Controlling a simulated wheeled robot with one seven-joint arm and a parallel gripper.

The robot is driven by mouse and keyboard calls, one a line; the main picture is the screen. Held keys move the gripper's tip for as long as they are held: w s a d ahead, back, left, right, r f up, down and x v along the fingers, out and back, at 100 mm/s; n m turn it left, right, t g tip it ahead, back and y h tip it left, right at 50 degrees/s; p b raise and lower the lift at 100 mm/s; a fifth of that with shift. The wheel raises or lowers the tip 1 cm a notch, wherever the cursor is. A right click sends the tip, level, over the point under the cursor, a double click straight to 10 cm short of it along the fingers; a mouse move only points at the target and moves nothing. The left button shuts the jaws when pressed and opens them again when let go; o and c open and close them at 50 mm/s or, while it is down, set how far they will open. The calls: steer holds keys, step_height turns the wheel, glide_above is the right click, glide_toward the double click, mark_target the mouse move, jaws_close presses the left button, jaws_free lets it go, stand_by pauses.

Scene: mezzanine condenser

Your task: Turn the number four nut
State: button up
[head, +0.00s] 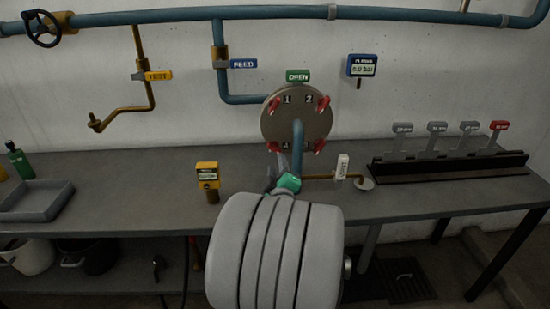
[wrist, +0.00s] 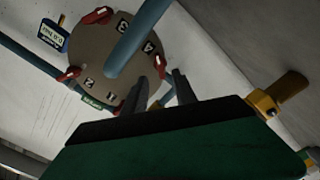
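The round brown flange plate (head: 296,122) is on the wall end of the blue pipework, with red nuts at numbers around its face. The number four nut (head: 273,146) is at its lower left in the head view. In the wrist view it shows as a red piece (wrist: 160,65) beside the 4, in line with the gap between my fingertips. My gripper (wrist: 161,78) is open, its two dark fingers apart and pointing at the plate. Whether the fingers reach around the nut cannot be told. In the head view my green gripper body (head: 288,183) is below the plate.
A blue pipe (head: 298,140) comes out of the plate's middle, right of nut four. A brass pipe with a white tag (head: 342,167) lies close right of my gripper. A yellow box (head: 207,176) stands on the grey bench (head: 150,200). Levers (head: 437,140) stand at right.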

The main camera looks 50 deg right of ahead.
mark_target(274, 151)
steer(key=p+x, duration=0.1)
steer(key=x, duration=0.6)
steer(key=shift+w+d+p, duration=0.15)
steer(key=shift+w+p, duration=0.1)
steer(key=shift+p, duration=0.05)
steer(key=shift+r, duration=0.1)
jaws_close()
